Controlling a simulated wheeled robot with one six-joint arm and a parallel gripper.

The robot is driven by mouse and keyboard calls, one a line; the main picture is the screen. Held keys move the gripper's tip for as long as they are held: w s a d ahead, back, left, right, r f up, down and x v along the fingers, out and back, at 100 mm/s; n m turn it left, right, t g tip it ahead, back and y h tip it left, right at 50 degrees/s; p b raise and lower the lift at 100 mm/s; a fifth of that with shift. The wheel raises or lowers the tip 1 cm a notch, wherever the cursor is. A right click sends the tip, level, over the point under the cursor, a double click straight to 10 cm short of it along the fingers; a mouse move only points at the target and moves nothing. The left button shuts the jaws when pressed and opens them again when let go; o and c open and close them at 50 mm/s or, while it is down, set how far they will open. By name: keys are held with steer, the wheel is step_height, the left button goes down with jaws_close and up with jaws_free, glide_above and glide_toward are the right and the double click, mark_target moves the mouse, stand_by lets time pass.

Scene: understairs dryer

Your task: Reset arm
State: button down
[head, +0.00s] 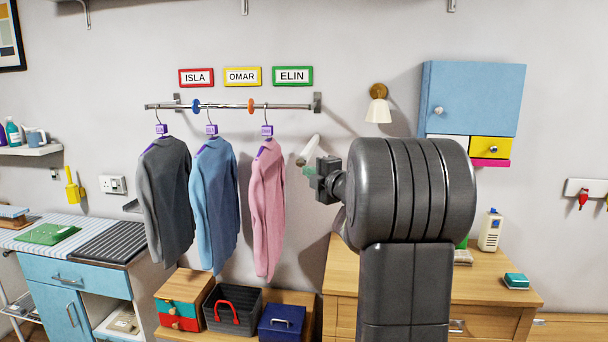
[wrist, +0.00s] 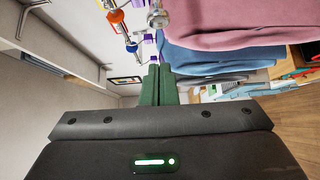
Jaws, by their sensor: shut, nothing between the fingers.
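My gripper (head: 307,171) is raised in front of the wall, just right of the pink sweater, pointing left toward the hanging clothes. Its green fingers also show in the wrist view (wrist: 157,84), side by side and shut with nothing between them. My dark arm hides part of the wall and the wooden dresser behind it. In the head view, grey (head: 166,195), blue (head: 213,205) and pink (head: 267,208) sweaters hang from a metal rail (head: 225,106), apart from the gripper.
A blue wall cabinet (head: 472,95) and a wall lamp (head: 378,108) are near my arm. Below are a wooden dresser (head: 490,285), a dark basket (head: 232,310) and a blue box (head: 282,322). A counter (head: 70,237) stands left.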

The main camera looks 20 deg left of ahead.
steer(key=v, duration=0.5)
steer(key=shift+s+d+r+b, duration=0.15)
steer(key=shift+s+d+b, duration=0.1)
steer(key=shift+b, duration=0.15)
steer(key=shift+a, duration=0.15)
